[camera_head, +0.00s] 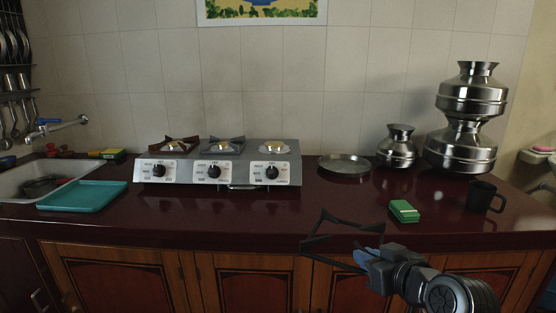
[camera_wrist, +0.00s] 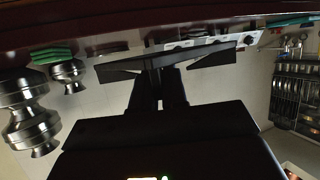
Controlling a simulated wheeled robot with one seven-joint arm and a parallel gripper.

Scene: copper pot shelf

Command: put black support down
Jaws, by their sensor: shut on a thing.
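The black support (camera_head: 318,241) is a dark angular frame held in front of the counter's front edge, tilted. It also shows as a dark bar with slanted arms in the wrist view (camera_wrist: 205,57). My gripper (camera_head: 366,258) is shut on one side of it, at the lower right of the head view; its dark fingers show in the wrist view (camera_wrist: 160,88). The grey stove (camera_head: 225,172) stands at the back of the counter. Its left and middle burners carry supports (camera_head: 168,144) (camera_head: 221,143). The right burner (camera_head: 268,147) is bare.
The dark red counter (camera_head: 240,215) is clear in front of the stove. A steel plate (camera_head: 345,165), steel pots (camera_head: 460,145), a green sponge (camera_head: 404,211) and a black mug (camera_head: 483,196) are to the right. A teal tray (camera_head: 83,195) lies beside the sink (camera_head: 40,178) at left.

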